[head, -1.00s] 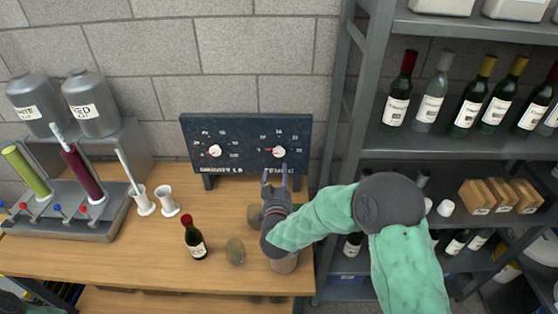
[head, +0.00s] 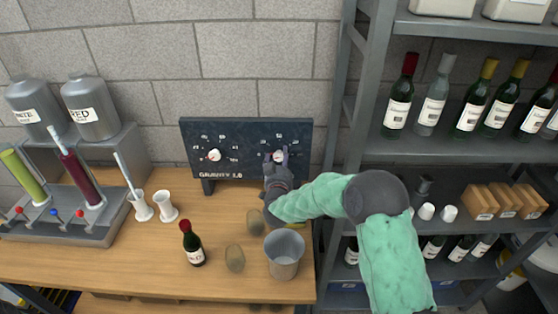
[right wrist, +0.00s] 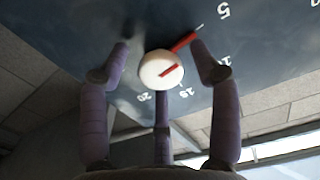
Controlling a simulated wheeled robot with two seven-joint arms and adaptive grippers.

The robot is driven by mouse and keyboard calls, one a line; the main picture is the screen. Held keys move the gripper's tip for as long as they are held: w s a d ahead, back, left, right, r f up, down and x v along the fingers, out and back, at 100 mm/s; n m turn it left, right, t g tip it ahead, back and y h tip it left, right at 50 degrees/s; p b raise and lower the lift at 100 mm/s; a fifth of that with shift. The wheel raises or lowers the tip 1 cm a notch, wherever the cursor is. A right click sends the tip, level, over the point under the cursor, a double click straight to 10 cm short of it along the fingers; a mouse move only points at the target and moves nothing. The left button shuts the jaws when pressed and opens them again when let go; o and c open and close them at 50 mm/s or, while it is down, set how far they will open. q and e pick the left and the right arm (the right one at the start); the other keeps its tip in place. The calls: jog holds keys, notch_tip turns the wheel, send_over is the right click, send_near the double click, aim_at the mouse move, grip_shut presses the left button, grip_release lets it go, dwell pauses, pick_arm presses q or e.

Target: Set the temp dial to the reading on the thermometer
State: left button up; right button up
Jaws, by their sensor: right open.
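The temp dial (head: 279,156) is a white knob with a red pointer on the right half of the dark panel (head: 232,132). In the right wrist view the dial (right wrist: 155,69) faces me and its pointer aims to the upper right, near a tick by the 5. My right gripper (head: 277,163) is at the dial, its fingers open around the knob with gaps at both sides. It also shows in the right wrist view (right wrist: 162,58). A thin white stick (head: 124,172) leans in a white cylinder; I cannot tell whether it is the thermometer, and no reading is legible. My left gripper is not in view.
The gravity dial (head: 214,155) is left of the temp dial. A metal shelf (head: 455,153) with bottles is at right.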

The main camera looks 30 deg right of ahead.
jog(key=c, duration=1.1)
jog(key=shift+c, duration=0.2)
jog(key=m+b, duration=0.5)
jog(key=b, duration=0.1)
jog(key=shift+f+m, duration=0.15)
jog(key=shift+m, duration=0.25)
jog(key=shift+m+b, duration=1.85)
jog(key=shift+m, duration=0.15)
jog(key=o, duration=1.1)
